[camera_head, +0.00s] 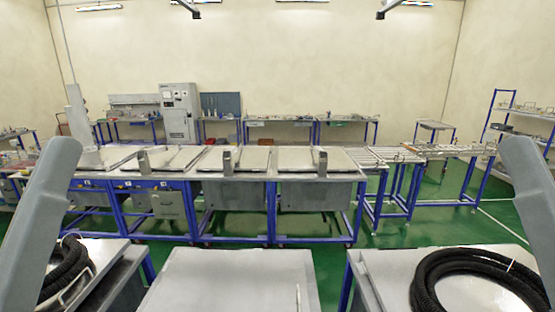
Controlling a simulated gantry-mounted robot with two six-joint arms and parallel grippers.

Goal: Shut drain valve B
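I cannot make out drain valve B in this view; small fittings on the benches are too small to tell apart. A row of blue-framed benches (270,217) with grey lids crosses the middle. Short upright metal posts (227,162) stand along their front edge. Dark control boxes (150,185) with small labels sit under the left benches. Grey links of my two arms show at the left and right edges. Neither gripper is in view.
Nearer stand a flat grey table (240,285) and side tables with coiled black hoses, at left (68,270) and right (480,262). A roller conveyor (380,156) continues right of the benches. A grey cabinet (180,112) stands behind. Green floor (435,228) is open at right.

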